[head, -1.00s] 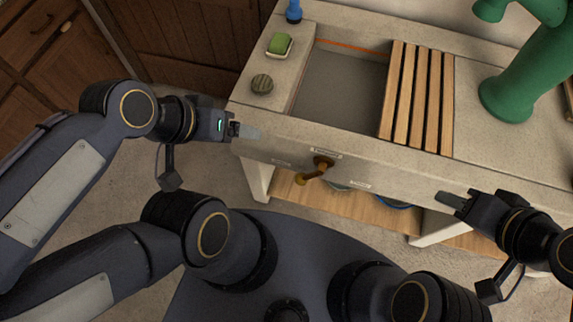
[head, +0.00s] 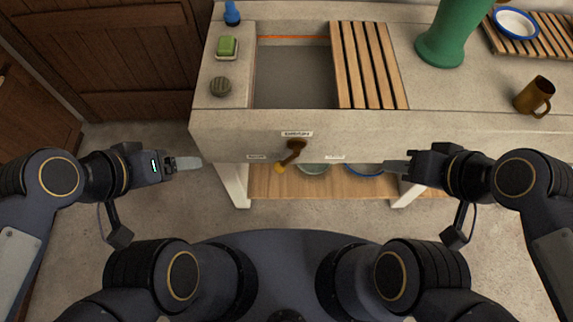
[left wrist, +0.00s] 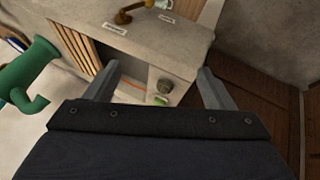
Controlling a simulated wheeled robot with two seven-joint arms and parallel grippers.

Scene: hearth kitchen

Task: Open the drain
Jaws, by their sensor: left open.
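The sink (head: 293,85) is a stone basin in the counter. On its front face is a dark bronze lever (head: 293,150) with a yellowish tip, slanting down and to the left. One small label is above it and one lies to each side; I cannot read them surely. The lever also shows at the top of the left wrist view (left wrist: 130,13). My left gripper (head: 190,163) is open and empty, left of the lever and apart from it; its spread fingers show in the left wrist view (left wrist: 158,80). My right gripper (head: 395,166) is right of the lever, touching nothing visible; its finger gap is hidden.
A wooden slatted rack (head: 368,65) covers the sink's right part. A green sponge (head: 227,47), a round dark scrubber (head: 220,86) and a blue bottle (head: 231,14) stand on the left ledge. A green pump (head: 445,40) and a brown mug (head: 534,95) are right. A wooden shelf (head: 300,185) is below.

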